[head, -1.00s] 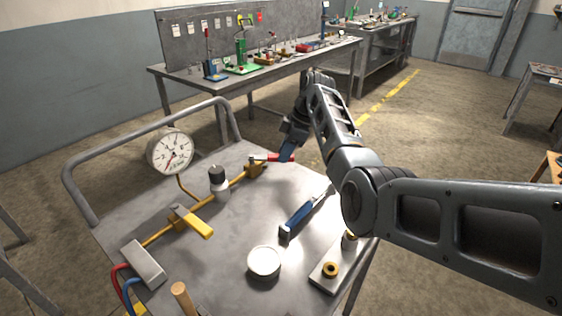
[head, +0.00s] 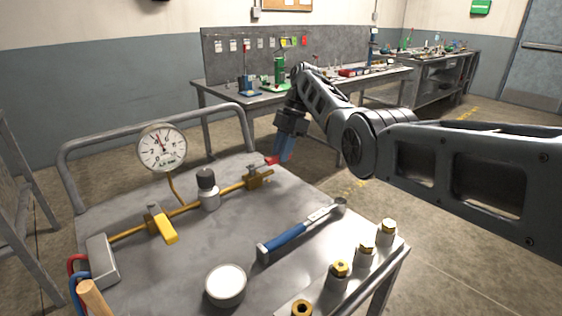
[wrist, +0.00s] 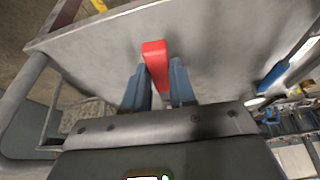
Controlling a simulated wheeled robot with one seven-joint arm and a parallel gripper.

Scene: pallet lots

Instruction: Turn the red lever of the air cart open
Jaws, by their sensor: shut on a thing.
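The air cart (head: 215,265) is a grey metal trolley with a brass pipe line across its top. The red lever (head: 271,160) shows at the pipe's right end, beside a brass valve (head: 259,178). My gripper (head: 280,155) reaches down at the cart's far edge with its blue fingers at the lever. In the wrist view the red lever (wrist: 154,55) stands between the two fingers (wrist: 160,82), and the gripper is shut on it. A round gauge (head: 162,148) stands over the pipe; its needle points roughly upward. The fingers hide part of the lever.
A blue-handled wrench (head: 300,229), a white-topped round tin (head: 225,284) and several brass-topped fittings (head: 365,254) lie nearer. A workbench (head: 225,93) stands behind.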

